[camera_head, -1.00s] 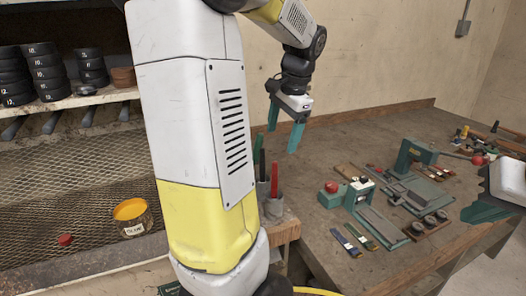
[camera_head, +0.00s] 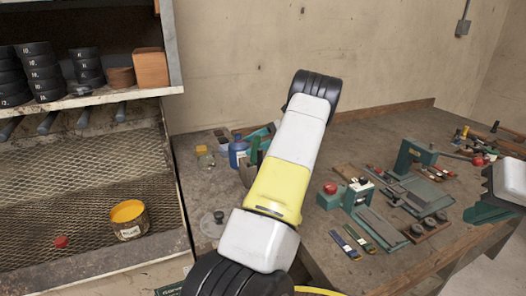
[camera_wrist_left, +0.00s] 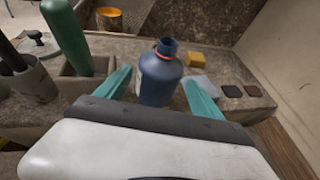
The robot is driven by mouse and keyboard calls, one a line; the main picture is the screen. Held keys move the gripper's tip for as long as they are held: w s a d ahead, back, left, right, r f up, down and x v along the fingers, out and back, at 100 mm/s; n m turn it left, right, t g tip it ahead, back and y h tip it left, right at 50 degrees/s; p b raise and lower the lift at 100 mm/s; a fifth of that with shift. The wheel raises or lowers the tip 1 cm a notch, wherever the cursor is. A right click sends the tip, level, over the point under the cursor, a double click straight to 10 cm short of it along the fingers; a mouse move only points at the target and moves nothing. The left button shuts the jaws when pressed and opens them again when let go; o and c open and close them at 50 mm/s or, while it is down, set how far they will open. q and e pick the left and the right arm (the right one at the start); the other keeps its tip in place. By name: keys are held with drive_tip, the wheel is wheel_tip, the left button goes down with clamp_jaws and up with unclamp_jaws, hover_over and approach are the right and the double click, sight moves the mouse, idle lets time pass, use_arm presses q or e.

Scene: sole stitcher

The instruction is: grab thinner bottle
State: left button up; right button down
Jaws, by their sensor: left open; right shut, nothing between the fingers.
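A blue bottle with a red ring at its neck (camera_head: 238,153) stands upright on the bench, left of my left arm. In the left wrist view the same bottle (camera_wrist_left: 160,78) appears between the two teal fingers of my left gripper (camera_wrist_left: 157,92). The fingers are open, with a gap on each side; I cannot tell how far they reach around it. The bottle's base is hidden by the gripper body. My left arm hides part of the gripper in the head view. My right gripper (camera_head: 487,212) is shut and empty at the right edge.
An orange-topped can (camera_head: 129,220) stands on the mesh shelf. Green machines and brushes (camera_head: 352,242) occupy the bench to the right.

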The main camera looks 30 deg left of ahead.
sight(234, 151)
use_arm(q)
drive_tip(key=x, duration=0.7)
drive_tip(key=shift+s+a+f, duration=0.15)
drive_tip(key=shift+s+a, duration=0.05)
drive_tip(key=c, duration=1.3)
drive_tip(key=shift+o, duration=0.2)
